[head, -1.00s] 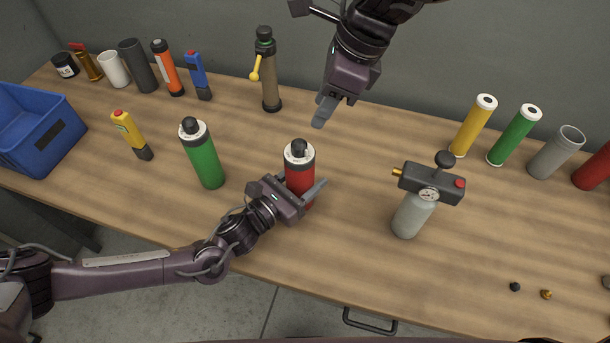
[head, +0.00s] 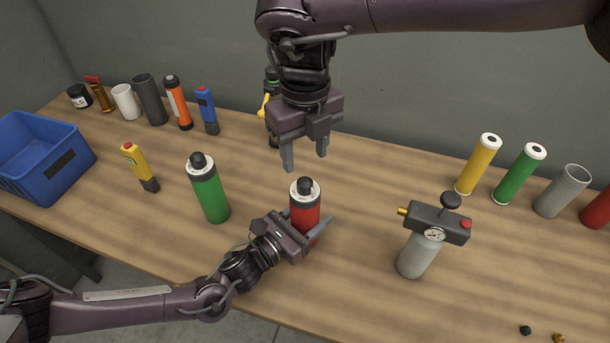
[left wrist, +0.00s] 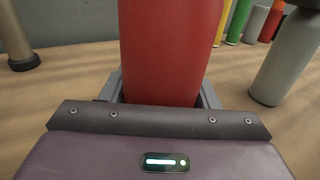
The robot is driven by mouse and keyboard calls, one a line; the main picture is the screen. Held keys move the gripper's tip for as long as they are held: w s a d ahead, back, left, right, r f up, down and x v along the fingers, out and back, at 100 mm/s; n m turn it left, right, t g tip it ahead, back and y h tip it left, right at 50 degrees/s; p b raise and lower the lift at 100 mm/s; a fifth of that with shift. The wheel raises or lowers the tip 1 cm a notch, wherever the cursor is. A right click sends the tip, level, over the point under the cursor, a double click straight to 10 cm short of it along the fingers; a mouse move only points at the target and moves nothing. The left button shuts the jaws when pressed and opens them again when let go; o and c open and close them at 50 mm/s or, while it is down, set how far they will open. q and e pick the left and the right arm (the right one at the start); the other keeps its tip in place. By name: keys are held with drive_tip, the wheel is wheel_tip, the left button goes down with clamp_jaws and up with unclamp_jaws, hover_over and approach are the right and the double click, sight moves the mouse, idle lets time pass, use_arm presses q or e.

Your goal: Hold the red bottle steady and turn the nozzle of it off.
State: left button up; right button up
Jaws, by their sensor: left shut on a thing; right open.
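The red bottle (head: 306,209) stands upright on the wooden table, with a white collar and a black nozzle (head: 305,186) on top. My left gripper (head: 318,232) is shut around the bottle's lower body from the left. In the left wrist view the red bottle (left wrist: 170,45) fills the space between the fingers. My right gripper (head: 305,162) points down above and just behind the nozzle. It is open and empty, its fingertips apart from the bottle.
A green bottle (head: 208,193) stands left of the red one. A grey canister with a gauge (head: 420,250) stands to the right. A blue crate (head: 45,165) is at the far left. Several tubes and tools line the back. The table between red bottle and canister is clear.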

sight(305, 180)
wheel_tip(305, 180, down, 7)
idle(0.3)
drive_tip(key=c, duration=1)
